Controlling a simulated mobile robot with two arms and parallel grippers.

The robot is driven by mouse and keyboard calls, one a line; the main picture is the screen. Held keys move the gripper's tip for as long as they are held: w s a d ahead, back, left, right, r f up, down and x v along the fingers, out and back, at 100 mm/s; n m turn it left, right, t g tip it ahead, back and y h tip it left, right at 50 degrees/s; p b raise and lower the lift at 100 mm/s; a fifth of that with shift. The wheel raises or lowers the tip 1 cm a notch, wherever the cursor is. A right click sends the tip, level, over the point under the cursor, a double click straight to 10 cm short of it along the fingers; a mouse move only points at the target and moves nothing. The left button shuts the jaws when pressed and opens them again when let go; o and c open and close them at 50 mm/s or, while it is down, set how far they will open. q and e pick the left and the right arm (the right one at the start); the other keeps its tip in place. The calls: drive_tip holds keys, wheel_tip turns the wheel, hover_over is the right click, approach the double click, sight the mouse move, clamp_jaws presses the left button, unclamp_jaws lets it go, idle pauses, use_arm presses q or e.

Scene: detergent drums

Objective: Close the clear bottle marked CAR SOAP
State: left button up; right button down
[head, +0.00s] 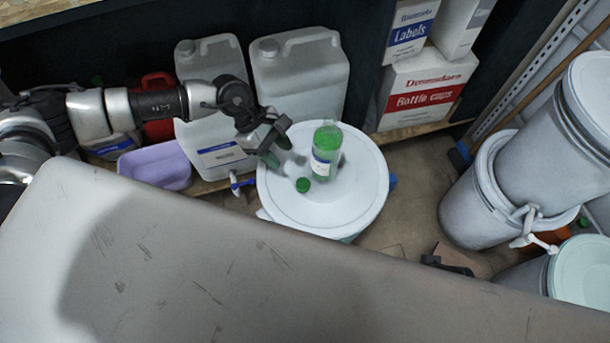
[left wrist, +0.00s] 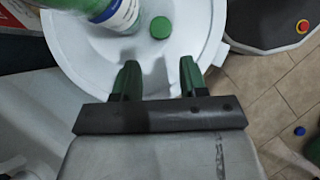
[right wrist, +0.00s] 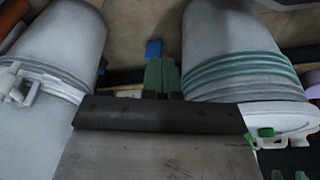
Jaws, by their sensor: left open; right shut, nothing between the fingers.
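A clear bottle with green in it and a white and blue label (head: 320,166) stands on a round white drum lid (head: 350,210). Its label text is too small to read. Its mouth is not clear to see. A green cap (head: 303,185) lies on the lid beside the bottle. The left wrist view shows the cap (left wrist: 160,27) and part of the bottle (left wrist: 122,14), cut by the top edge. My left gripper (head: 280,150) is open and empty, left of the bottle and apart from cap and bottle. My right gripper (right wrist: 162,68) is shut and empty, away among drums.
Large white jugs (head: 300,80) stand behind the lid, with a lilac tub (head: 155,165) to the left. Boxes (head: 425,90) sit on the shelf at back right. Grey drums (head: 475,205) stand at right. A wide grey surface (head: 250,280) fills the front.

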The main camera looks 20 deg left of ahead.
sight(302, 184)
use_arm(q)
drive_tip(key=shift+b+x, duration=0.35)
drive_tip(key=shift+x, duration=2.5)
use_arm(e)
drive_tip(key=shift+r, duration=1.25)
use_arm(q)
drive_tip(key=shift+d+f, duration=0.1)
drive_tip(key=b+x, duration=0.1)
drive_tip(key=x, duration=0.4)
drive_tip(key=shift+s, duration=0.1)
use_arm(e)
drive_tip(key=v, duration=0.3)
drive_tip(key=shift+w+r, duration=0.1)
drive_tip(key=shift+r, duration=0.05)
use_arm(q)
drive_tip(key=shift+s+f, duration=0.1)
drive_tip(key=c, duration=0.5)
